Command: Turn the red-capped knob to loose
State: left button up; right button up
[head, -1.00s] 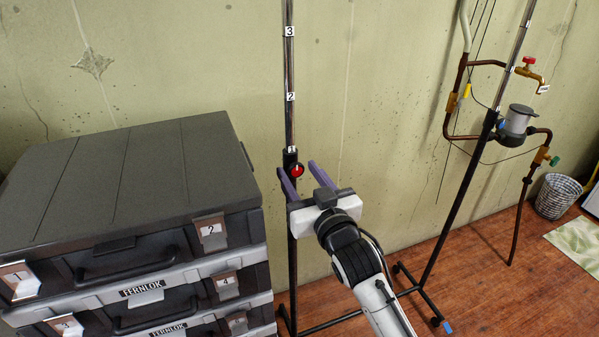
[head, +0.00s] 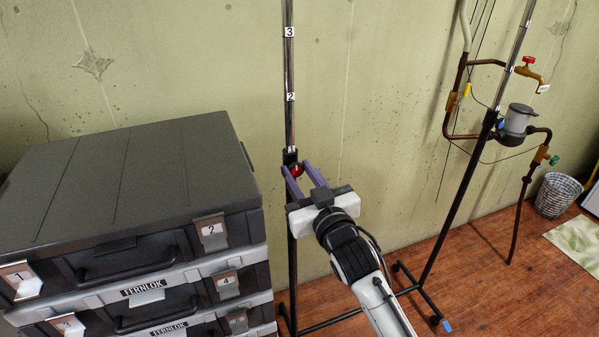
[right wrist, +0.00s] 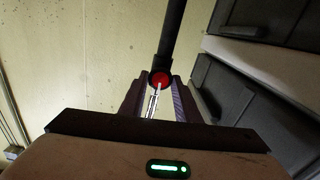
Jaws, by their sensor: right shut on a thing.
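The red-capped knob (head: 297,170) sits on the black collar of the left upright stand pole (head: 290,75), just below its number labels. My right gripper (head: 296,172) reaches it from the lower right, with its two purple fingers closed on either side of the knob. In the right wrist view the red cap (right wrist: 159,80) shows between the fingertips (right wrist: 159,88), in front of the dark pole. The fingers hide the knob's sides. My left gripper is not in view.
Stacked dark cases (head: 125,185) with numbered latches stand close left of the pole. A second pole with a grey canister (head: 517,122), brown pipes (head: 447,110) and a wire basket (head: 558,195) stand to the right. Wooden floor (head: 470,260) between is mostly clear.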

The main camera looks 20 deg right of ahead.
jog(key=n, duration=0.4)
jog(key=shift+a+p, duration=0.1)
jog(key=shift+p, duration=0.3)
jog(key=n, duration=0.4)
jog(key=shift+n, duration=0.3)
jog(key=n, duration=0.4)
jog(key=shift+f+n, duration=0.1)
jog(key=shift+n, duration=0.2)
jog(key=n, duration=0.4)
jog(key=shift+f+n, duration=0.1)
jog(key=shift+n, duration=0.2)
jog(key=n, duration=0.4)
jog(key=shift+n, duration=0.3)
jog(key=n, duration=0.4)
jog(key=shift+f, duration=0.1)
jog(key=n, duration=0.4)
jog(key=shift+n, duration=0.4)
jog(key=shift+f+n, duration=0.1)
jog(key=shift+n, duration=1.7)
